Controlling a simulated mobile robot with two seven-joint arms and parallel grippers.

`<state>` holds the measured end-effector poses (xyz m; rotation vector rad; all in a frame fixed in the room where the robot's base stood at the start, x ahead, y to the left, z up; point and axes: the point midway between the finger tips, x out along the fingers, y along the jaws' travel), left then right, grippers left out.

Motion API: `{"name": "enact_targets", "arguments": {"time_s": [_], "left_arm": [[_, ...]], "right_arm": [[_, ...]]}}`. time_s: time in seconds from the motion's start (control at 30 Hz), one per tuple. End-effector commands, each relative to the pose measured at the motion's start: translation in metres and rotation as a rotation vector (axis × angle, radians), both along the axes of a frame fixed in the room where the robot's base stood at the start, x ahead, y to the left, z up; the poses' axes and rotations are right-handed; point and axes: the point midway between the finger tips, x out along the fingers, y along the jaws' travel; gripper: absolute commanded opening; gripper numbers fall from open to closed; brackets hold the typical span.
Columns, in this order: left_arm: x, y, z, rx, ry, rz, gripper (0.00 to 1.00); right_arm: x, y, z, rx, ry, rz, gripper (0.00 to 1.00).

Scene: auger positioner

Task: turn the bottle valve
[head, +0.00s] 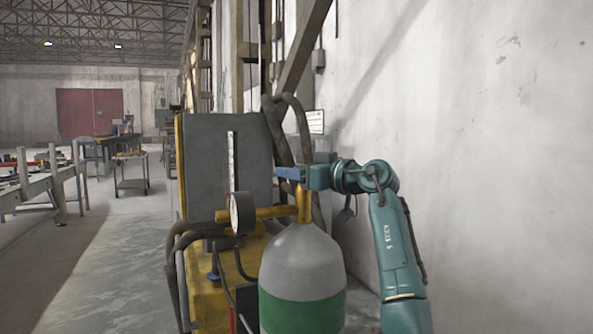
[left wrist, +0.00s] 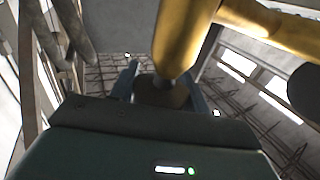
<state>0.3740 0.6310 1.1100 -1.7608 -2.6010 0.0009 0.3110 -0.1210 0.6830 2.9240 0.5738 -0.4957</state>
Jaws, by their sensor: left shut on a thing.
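The gas bottle (head: 302,258) stands upright in the head view, with a grey shoulder and a green band. Its yellow valve stem (head: 304,206) rises from the top, and a yellow pipe runs left from it to a round gauge (head: 242,212). My left gripper (head: 291,173) is at the top of the stem, its blue fingers shut on the bottle valve. In the left wrist view the yellow valve body (left wrist: 184,45) is close up, and the fingers (left wrist: 160,88) close around a dark knob beneath it. The knob is mostly hidden. My right gripper is out of view.
A grey panel (head: 228,165) on a yellow machine frame (head: 205,290) stands behind and left of the bottle, with dark hoses (head: 290,110) looping around. A white wall (head: 480,140) runs close on the right. Open floor (head: 115,250) and a workbench (head: 40,185) lie at the left.

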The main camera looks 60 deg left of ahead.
Motion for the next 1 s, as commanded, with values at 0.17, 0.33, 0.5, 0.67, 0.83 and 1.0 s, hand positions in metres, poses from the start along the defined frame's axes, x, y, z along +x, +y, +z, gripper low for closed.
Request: {"name": "enact_targets", "arguments": {"time_s": [0.17,0.33,0.5,0.67,0.83,1.0], "left_arm": [[-0.001,0.0,0.004,0.002,0.006,0.089,0.24],[-0.003,-0.001,0.006,0.003,0.007,0.221,0.24],[-0.005,-0.002,0.006,0.003,0.007,0.37,0.24],[-0.007,-0.004,0.006,0.003,0.007,0.502,0.24],[-0.009,-0.006,0.004,0.002,0.004,0.62,0.24],[-0.009,-0.008,0.002,0.0,0.003,0.704,0.24]], "right_arm": [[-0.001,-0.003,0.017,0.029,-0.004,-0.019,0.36],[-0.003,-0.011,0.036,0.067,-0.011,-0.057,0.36],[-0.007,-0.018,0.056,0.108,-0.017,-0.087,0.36],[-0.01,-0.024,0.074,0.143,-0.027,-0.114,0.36],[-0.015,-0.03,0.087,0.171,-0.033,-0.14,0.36],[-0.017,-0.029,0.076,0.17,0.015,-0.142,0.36]]}}
